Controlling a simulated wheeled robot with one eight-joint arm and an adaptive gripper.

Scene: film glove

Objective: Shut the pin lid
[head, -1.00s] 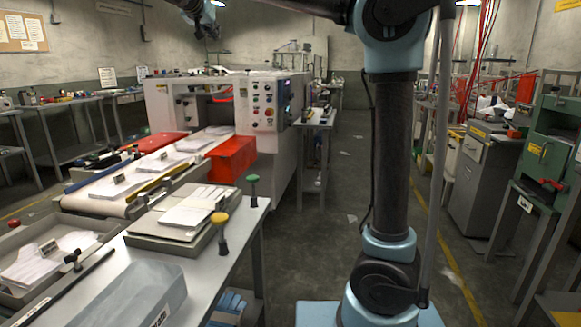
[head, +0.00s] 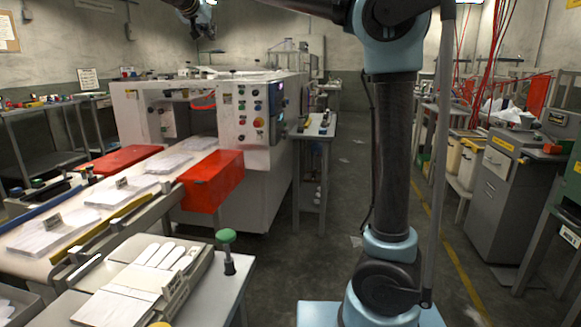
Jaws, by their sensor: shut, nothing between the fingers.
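No part in view is clearly marked as the pin lid, so I cannot tell which piece it is. A shallow grey tray (head: 190,282) with white glove-shaped pieces (head: 160,256) and white sheets lies on the near table (head: 218,302). A green-knobbed pin (head: 227,250) stands upright at the table's corner, right of the tray. The yellow knob (head: 160,324) is cut off by the bottom edge. My gripper (head: 206,31) is at the top left, small and dark, shut and empty. It is raised, well apart from the table and tray.
A white machine (head: 240,110) with a control panel stands behind, its conveyor (head: 65,258) carrying white stacks. A red cover (head: 212,180) hangs at its side. A narrow bench (head: 315,128) stands beyond. Cabinets (head: 505,180) line the right.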

